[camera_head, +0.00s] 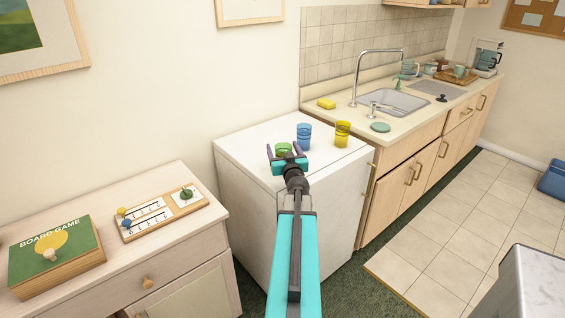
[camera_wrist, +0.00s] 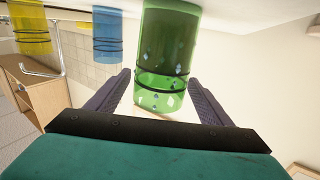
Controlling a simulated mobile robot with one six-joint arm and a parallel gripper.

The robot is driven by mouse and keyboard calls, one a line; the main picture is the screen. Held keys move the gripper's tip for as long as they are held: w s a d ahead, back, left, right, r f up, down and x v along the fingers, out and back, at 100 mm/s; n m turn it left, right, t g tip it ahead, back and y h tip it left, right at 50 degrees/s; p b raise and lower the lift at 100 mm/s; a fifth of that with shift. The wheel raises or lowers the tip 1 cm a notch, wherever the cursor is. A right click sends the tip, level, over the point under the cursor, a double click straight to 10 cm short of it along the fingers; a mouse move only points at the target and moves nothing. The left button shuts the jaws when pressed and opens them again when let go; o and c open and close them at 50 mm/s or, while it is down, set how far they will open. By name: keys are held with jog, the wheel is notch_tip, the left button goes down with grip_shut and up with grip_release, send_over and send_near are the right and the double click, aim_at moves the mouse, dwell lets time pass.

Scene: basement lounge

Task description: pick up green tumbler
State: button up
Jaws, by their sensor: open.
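The green tumbler (camera_head: 284,149) stands on the white cabinet top (camera_head: 250,143), partly hidden behind my gripper (camera_head: 286,155) in the head view. In the wrist view the picture is upside down, and the green tumbler (camera_wrist: 166,60) is see-through with dark bands and small light diamond marks. My gripper (camera_wrist: 162,95) is open, with one dark finger on each side of the tumbler's near end. I cannot tell whether either finger touches it.
A blue tumbler (camera_head: 304,137) and a yellow tumbler (camera_head: 342,134) stand to the right on the same top. Beyond are a counter with a sink (camera_head: 393,102), a yellow sponge (camera_head: 326,104) and a green dish (camera_head: 380,127). A dresser at left holds a board game box (camera_head: 55,255).

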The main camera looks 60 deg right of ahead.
jog(key=shift+x, duration=1.5)
jog(key=shift+c, duration=0.3)
jog(key=c, duration=1.8)
